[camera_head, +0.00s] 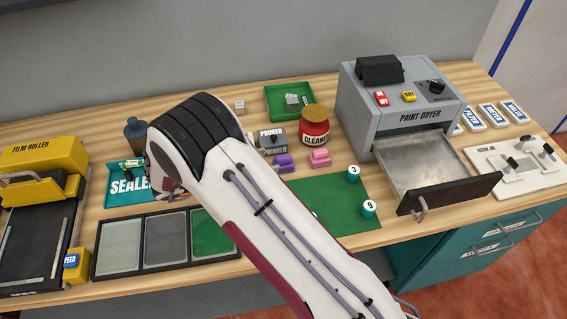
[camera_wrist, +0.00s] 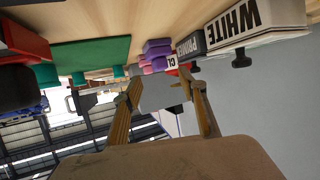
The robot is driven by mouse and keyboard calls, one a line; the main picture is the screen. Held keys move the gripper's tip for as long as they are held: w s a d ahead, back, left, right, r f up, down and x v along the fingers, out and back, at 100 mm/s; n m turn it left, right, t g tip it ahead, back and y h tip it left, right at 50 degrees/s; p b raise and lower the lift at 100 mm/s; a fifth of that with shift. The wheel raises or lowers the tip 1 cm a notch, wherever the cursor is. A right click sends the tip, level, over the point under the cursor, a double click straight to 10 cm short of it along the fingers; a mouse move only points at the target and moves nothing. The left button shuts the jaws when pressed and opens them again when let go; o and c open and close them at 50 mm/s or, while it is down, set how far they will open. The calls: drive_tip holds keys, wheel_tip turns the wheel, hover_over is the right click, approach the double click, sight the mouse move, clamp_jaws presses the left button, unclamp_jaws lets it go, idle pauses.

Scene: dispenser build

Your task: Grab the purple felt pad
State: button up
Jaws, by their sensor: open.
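The purple felt pad (camera_head: 284,162) is a small block on the wooden table, between the primer box and the pink pad (camera_head: 320,157), just right of my arm. In the wrist view, which appears upside down, the purple pad (camera_wrist: 157,46) shows with a pink pad close beside it. My gripper (camera_wrist: 163,84) is open, its two tan fingers spread with nothing held between them. The purple pad lies beyond the fingertips, apart from them. In the head view my arm hides most of the gripper.
The primer box (camera_head: 271,139) and the red cleaner jar (camera_head: 314,129) stand behind the pads. A green mat (camera_head: 335,200) with numbered pegs lies in front. The paint dryer (camera_head: 398,105) has its drawer pulled out on the right. The sealer tray (camera_head: 122,186) is left of my arm.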

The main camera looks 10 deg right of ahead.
sight(279, 158)
drive_tip(key=shift+x, duration=2.55)
drive_tip(key=shift+w+f, duration=0.1)
drive_tip(key=shift+w, duration=0.05)
clamp_jaws()
